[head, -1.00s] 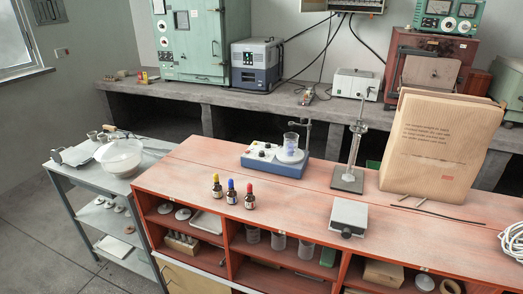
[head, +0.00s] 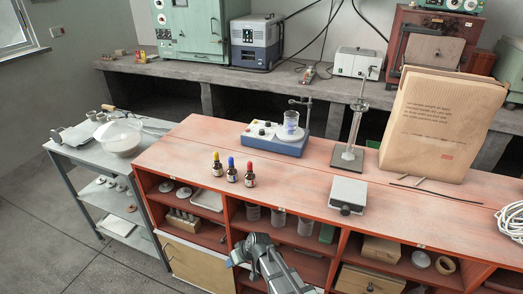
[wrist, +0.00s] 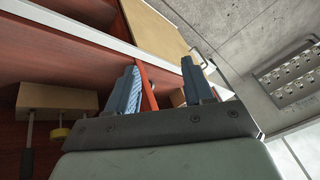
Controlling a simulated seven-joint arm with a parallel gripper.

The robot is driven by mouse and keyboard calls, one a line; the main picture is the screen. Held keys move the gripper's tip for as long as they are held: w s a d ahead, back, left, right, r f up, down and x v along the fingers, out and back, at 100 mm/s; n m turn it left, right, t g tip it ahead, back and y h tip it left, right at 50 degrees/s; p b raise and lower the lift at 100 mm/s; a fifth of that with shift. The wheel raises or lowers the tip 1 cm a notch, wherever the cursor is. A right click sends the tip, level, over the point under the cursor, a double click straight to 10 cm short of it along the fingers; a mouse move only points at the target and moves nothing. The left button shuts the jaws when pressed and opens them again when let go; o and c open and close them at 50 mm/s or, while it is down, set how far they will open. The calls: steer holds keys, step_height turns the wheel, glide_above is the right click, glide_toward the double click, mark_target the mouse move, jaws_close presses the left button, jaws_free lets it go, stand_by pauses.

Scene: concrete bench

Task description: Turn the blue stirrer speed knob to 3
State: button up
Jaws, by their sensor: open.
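The blue stirrer (head: 276,140) stands on the red bench top, back of the middle, with a beaker (head: 290,122) on its plate and small knobs (head: 262,130) on its pale front panel. Which knob is the blue one is too small to tell. My gripper (head: 243,255) is low in front of the bench shelves in the head view, below the bench top and well apart from the stirrer. In the wrist view my gripper (wrist: 165,85) shows two blue-padded fingers spread apart with nothing held between them. The stirrer is not in the wrist view.
Three small bottles (head: 232,170) stand near the bench's front edge, between my gripper and the stirrer. A grey box (head: 348,193), a metal stand (head: 349,150) and a paper bag (head: 436,125) stand to the right. The bench top in front of the stirrer is mostly clear.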

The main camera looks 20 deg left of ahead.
steer(key=s+a+r+n+g+y, duration=0.1)
steer(key=s+a+r+n+y, duration=0.3)
steer(key=a+r, duration=1.2)
steer(key=s+a+r+n+y, duration=0.1)
steer(key=s+a+r+n, duration=0.4)
steer(key=a+r, duration=1.15)
steer(key=w+r+h, duration=0.2)
steer(key=w, duration=1)
steer(key=n+h, duration=0.1)
steer(key=h, duration=0.8)
glide_toward(262, 130)
steer(key=shift+t, duration=0.3)
steer(key=f, duration=0.8)
steer(key=shift+s+d+f, duration=0.1)
steer(key=shift+s+f, duration=0.15)
steer(key=shift+s, duration=0.05)
